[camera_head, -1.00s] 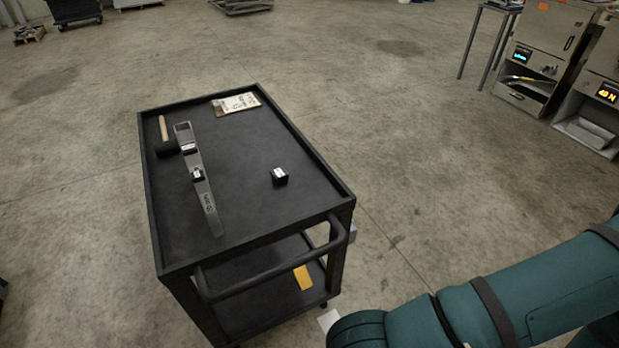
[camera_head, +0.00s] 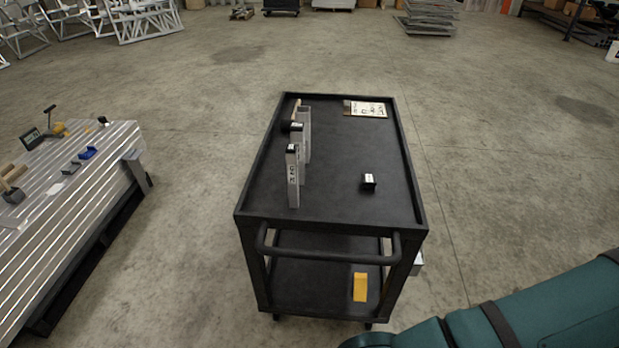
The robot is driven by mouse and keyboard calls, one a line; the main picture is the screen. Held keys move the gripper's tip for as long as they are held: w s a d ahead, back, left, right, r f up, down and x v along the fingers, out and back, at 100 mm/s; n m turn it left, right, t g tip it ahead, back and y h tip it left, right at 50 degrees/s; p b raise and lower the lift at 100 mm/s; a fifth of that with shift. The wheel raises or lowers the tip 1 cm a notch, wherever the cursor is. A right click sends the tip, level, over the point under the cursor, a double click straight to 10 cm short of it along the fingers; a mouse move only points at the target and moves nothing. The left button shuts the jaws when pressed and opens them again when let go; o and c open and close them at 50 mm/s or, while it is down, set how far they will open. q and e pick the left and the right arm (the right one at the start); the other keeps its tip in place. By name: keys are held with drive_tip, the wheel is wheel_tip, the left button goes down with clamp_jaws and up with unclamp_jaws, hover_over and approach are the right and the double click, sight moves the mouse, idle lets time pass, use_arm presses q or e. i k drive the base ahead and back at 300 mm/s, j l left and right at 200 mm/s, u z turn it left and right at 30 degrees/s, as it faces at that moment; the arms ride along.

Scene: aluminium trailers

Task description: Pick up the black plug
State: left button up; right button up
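A small black block with a white label (camera_head: 368,182), which looks like the black plug, sits on the right part of the black cart's top (camera_head: 330,205). Another black piece with a white label (camera_head: 292,149) is at the top end of a labelled silver bar (camera_head: 293,180) on the left part of the cart. I cannot tell which piece the task means. My teal arm enters at the lower right, and its gripper is outside the picture. My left gripper is not in view either.
A second silver bar section (camera_head: 306,125) and a mallet's black head (camera_head: 290,127) are at the cart's back left. A labelled card (camera_head: 367,109) lies at the back right. A yellow item (camera_head: 360,287) is on the lower shelf. An aluminium trailer bed (camera_head: 75,185) with tools stands at left.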

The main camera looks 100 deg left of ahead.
sight(369, 181)
drive_tip(key=u, duration=1.65)
